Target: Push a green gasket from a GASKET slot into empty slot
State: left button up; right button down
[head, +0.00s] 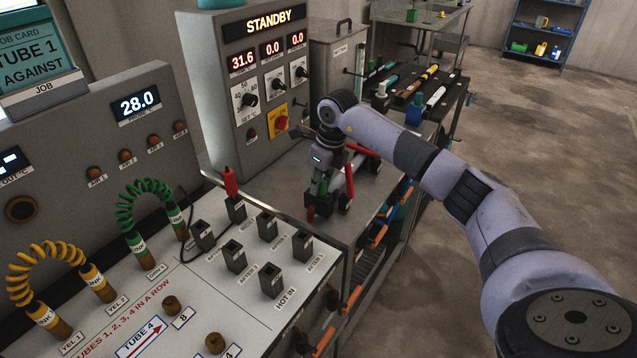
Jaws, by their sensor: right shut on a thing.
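My right gripper (321,192) reaches in from the right and points down over the metal bench top beside the control cabinet. It is shut on a small green piece (322,186), which looks like the green gasket, though the fingers hide most of it. Red and black parts (348,182) stand close beside the gripper. I cannot make out a slot marked GASKET or an empty slot beneath it. My left gripper is not in view.
A grey cabinet (228,95) reading STANDBY stands behind the gripper. A labelled panel (190,290) at front left carries several black square sockets and a red-handled probe (230,182). Coiled green (138,200) and yellow (45,258) tubes stand at left. Floor at right is clear.

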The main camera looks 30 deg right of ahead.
jog(key=c, duration=1.5)
grip_release()
jog(key=p+v, duration=0.1)
jog(key=v, duration=0.1)
jog(key=p+v, duration=0.4)
jog(key=v, duration=0.1)
jog(key=shift+w+a+r, duration=0.15)
jog(key=shift+w+r, duration=0.05)
jog(key=shift+w, duration=0.1)
